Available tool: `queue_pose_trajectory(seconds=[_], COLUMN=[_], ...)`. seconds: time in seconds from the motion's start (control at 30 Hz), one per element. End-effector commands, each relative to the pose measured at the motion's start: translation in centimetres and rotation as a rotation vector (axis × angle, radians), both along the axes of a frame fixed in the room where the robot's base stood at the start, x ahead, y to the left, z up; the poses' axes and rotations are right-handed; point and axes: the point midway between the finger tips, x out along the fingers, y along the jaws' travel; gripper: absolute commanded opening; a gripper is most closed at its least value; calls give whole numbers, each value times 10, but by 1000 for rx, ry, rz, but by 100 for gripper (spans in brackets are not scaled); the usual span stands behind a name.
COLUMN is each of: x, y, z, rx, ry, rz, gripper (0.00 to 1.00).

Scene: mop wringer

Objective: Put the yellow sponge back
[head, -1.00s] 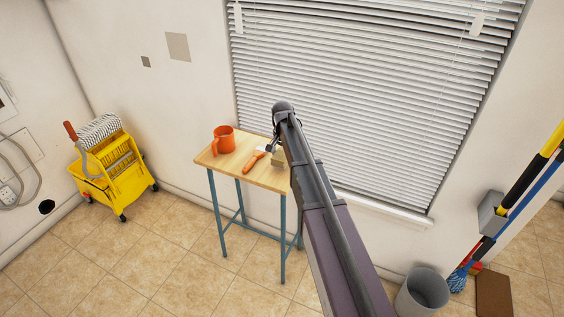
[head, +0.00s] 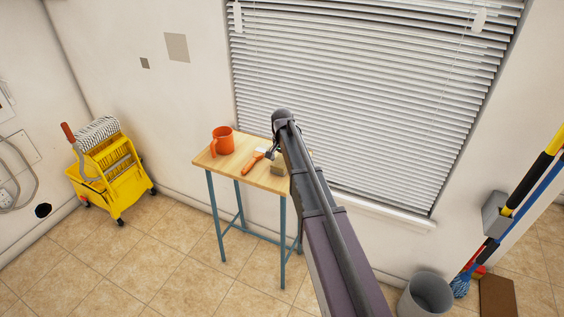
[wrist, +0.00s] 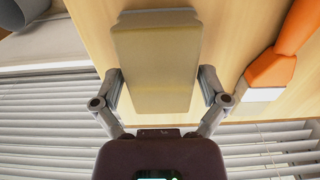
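The yellow sponge (wrist: 153,70) is a dull yellow block between the two fingers of my gripper (wrist: 160,88) in the wrist view. In the head view the sponge (head: 277,170) shows beside my arm, over the right part of the small wooden table (head: 215,168). I cannot tell whether it touches the tabletop. My gripper (head: 272,155) is partly hidden behind my arm there.
An orange-handled scraper (head: 252,162) lies left of the sponge, with an orange mug (head: 223,141) further left. A yellow mop wringer bucket (head: 112,178) stands at the left wall. A grey bin (head: 427,293) is at the lower right. Window blinds (head: 370,100) rise behind the table.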

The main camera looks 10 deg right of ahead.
Motion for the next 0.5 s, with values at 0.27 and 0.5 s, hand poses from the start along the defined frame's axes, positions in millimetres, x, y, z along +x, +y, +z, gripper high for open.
queue_pose_trajectory(seconds=[0.27, 0.5], x=[0, 0], y=[0, 0], z=[0, 3], rx=[0, 0], ry=[0, 0], rz=[0, 0], gripper=[100, 100])
